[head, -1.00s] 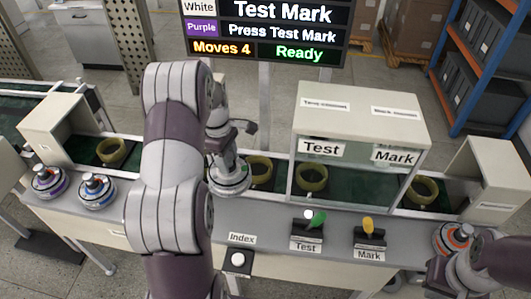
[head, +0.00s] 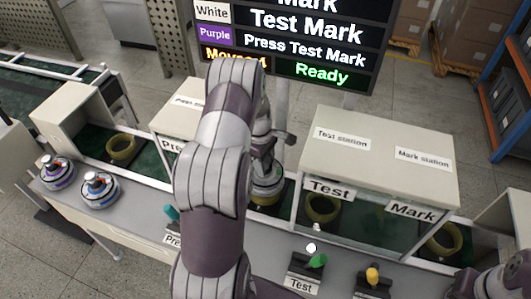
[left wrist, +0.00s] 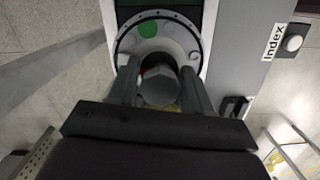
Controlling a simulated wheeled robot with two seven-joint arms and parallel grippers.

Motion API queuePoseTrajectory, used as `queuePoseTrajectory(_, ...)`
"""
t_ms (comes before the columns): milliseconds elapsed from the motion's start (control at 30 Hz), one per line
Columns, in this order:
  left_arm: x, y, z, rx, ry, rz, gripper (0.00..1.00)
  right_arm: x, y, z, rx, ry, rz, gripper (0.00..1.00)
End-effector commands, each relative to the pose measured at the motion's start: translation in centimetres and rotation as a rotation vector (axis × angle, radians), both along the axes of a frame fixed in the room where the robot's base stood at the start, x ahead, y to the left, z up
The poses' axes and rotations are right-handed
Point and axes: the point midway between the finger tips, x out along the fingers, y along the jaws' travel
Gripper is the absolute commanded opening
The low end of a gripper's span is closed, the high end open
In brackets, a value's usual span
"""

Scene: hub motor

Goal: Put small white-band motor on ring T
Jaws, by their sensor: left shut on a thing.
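My left gripper (head: 268,145) is shut on the hub of a small motor (head: 266,182), held upright behind my left arm. In the left wrist view the gripper (left wrist: 160,92) closes from both sides on the hub, and the motor's pale round flange (left wrist: 183,32) shows a green dot. An olive ring (head: 262,199) lies directly beneath the motor; whether they touch I cannot tell. Other olive rings sit at the left (head: 121,146), inside the Test station (head: 323,207) and at the right (head: 443,240). No letter on any ring is readable. My right gripper is out of view.
A purple-band motor (head: 56,172) and a pale-band motor (head: 99,189) stand on the left counter. The Test and Mark housing (head: 375,155) stands right of the held motor. Green Test (head: 317,261) and yellow Mark (head: 372,275) buttons are in front. The display (head: 290,45) reads Ready.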

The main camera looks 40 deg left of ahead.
Motion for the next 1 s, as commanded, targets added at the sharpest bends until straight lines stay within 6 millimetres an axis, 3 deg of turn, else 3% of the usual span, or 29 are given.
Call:
queuePoseTrajectory(200,0.1,0.0,-2.2,0.000,-0.002,0.001,0.00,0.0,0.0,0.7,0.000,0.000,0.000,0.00)
queuePoseTrajectory(533,0.1,0.0,-2.6,0.000,-0.002,0.001,0.00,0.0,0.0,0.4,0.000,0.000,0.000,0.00)
queuePoseTrajectory(567,-0.1,-0.1,-2.7,-0.001,0.002,0.001,0.56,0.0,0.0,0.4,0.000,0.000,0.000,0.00)
queuePoseTrajectory(600,-0.1,0.0,-2.7,-0.001,0.002,0.001,0.69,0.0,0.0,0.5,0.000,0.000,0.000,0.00)
queuePoseTrajectory(633,-0.1,-0.1,-2.7,-0.001,0.002,0.001,0.75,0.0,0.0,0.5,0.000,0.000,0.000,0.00)
queuePoseTrajectory(1000,0.0,0.1,-1.8,-0.001,0.001,0.001,0.75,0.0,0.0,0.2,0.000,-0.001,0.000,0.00)
